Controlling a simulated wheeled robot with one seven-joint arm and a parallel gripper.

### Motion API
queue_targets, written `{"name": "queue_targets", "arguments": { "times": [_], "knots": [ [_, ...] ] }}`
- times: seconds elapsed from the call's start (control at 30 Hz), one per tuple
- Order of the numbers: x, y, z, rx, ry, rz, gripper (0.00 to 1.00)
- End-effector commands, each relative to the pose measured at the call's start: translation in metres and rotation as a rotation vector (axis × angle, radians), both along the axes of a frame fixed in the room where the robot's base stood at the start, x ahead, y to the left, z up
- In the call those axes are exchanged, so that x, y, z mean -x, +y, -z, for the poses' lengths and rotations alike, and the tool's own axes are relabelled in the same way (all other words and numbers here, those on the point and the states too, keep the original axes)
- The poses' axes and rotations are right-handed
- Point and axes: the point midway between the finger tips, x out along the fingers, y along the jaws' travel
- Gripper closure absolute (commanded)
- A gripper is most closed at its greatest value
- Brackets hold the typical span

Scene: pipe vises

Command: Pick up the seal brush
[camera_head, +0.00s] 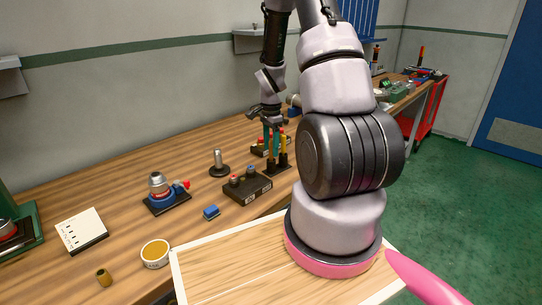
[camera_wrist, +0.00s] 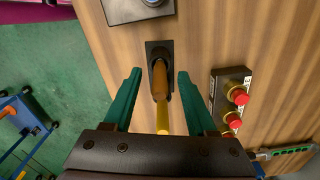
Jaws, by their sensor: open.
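A slim upright tool with an orange-brown body and a yellow end, apparently the seal brush (camera_wrist: 160,82), stands in a black holder (camera_wrist: 157,48) in the wrist view. My gripper (camera_wrist: 159,76) is open, with one teal finger on each side of the tool and gaps between. In the head view my gripper (camera_head: 271,148) points down above black holders (camera_head: 278,166) on the workbench. The brush is hard to make out there, largely hidden by the fingers.
A black box with red buttons (camera_wrist: 232,96) is close to the right finger in the wrist view. In the head view a dark button box (camera_head: 248,186), a round-based post (camera_head: 219,166) and a blue block (camera_head: 211,212) stand nearby on the bench (camera_head: 130,215).

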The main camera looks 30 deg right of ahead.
Motion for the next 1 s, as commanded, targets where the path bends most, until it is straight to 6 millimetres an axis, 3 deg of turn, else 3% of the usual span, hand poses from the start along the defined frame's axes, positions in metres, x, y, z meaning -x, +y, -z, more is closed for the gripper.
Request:
{"name": "queue_targets", "arguments": {
  "times": [0.13, 0.4, 0.5, 0.57, 0.87, 1.0],
  "knots": [
    [0.0, 0.0, 0.017, 0.0, 0.0, 0.0, 0.43],
    [0.0, 0.0, 0.02, 0.0, -0.001, 0.001, 0.43],
    [0.0, 0.0, 0.02, 0.0, -0.001, 0.0, 0.81],
    [0.0, 0.0, 0.02, 0.0, -0.001, 0.0, 1.0],
    [0.0, 0.0, 0.019, 0.001, -0.002, 0.0, 1.0],
    [-0.001, 0.0, 0.006, 0.002, -0.004, 0.001, 1.0]
  ]
}}
